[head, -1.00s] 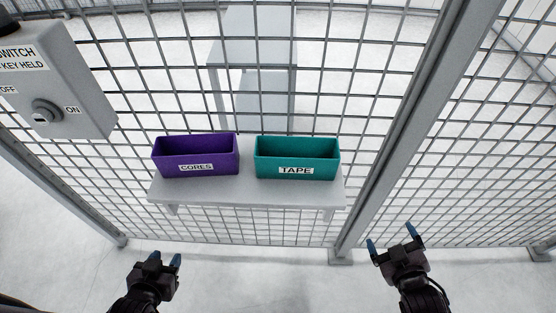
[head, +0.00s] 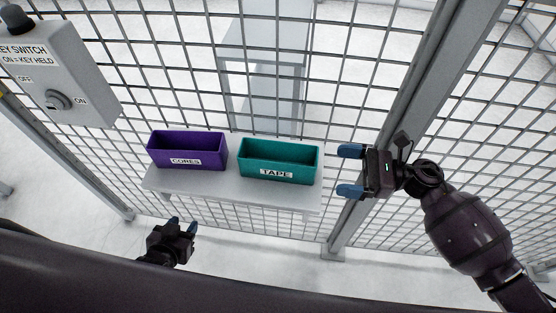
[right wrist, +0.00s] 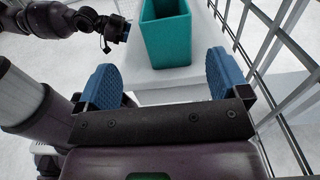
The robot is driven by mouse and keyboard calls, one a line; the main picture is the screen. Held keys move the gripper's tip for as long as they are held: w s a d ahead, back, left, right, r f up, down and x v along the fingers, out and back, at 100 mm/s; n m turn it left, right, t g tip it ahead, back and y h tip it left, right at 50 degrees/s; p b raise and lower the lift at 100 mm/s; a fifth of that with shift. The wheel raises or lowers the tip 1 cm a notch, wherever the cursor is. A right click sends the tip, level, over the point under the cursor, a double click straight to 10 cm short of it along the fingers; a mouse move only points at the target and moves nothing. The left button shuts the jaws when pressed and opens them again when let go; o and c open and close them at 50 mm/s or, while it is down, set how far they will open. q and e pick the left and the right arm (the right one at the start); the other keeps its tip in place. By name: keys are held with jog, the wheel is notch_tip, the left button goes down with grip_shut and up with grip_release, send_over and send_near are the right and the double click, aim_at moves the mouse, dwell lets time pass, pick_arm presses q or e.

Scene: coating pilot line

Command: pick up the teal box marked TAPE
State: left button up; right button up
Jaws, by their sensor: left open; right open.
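The teal box marked TAPE (head: 278,176) sits upright on a small grey shelf (head: 232,192) fixed at the mesh fence. My right gripper (head: 349,171) is open and empty just right of the box, its blue fingers pointing left toward it and apart from it. In the right wrist view the teal box (right wrist: 167,40) stands beyond and between the open fingers (right wrist: 162,80), and its top edge is cut off by the frame. My left gripper (head: 183,225) is open and empty, low and in front of the shelf's left part.
A purple box marked CORES (head: 186,153) stands on the shelf left of the teal box, with a narrow gap between. A grey key switch box (head: 62,75) hangs at the upper left. A fence post (head: 395,130) rises behind my right gripper. Wire mesh closes off the back.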

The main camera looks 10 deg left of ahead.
aim_at(303, 158)
jog(key=a+p, duration=0.1)
jog(key=a, duration=0.4)
jog(key=shift+w+r, duration=0.1)
jog(key=shift+r, duration=0.05)
jog(key=a, duration=0.1)
jog(key=a+p, duration=0.1)
jog(key=a, duration=0.2)
jog(key=shift+w+a+r+p, duration=0.1)
jog(key=shift+w+r+p, duration=0.2)
jog(key=shift+w+p, duration=0.05)
jog(key=shift+a, duration=0.35)
pick_arm(q)
jog(key=r, duration=0.2)
jog(key=w+r, duration=0.1)
jog(key=shift+r, duration=0.4)
pick_arm(e)
jog(key=shift+f, duration=0.1)
pick_arm(q)
jog(key=shift+s, duration=0.15)
pick_arm(e)
jog(key=c, duration=1.1)
pick_arm(q)
jog(key=shift+f, duration=0.1)
pick_arm(e)
jog(key=shift+o, duration=0.2)
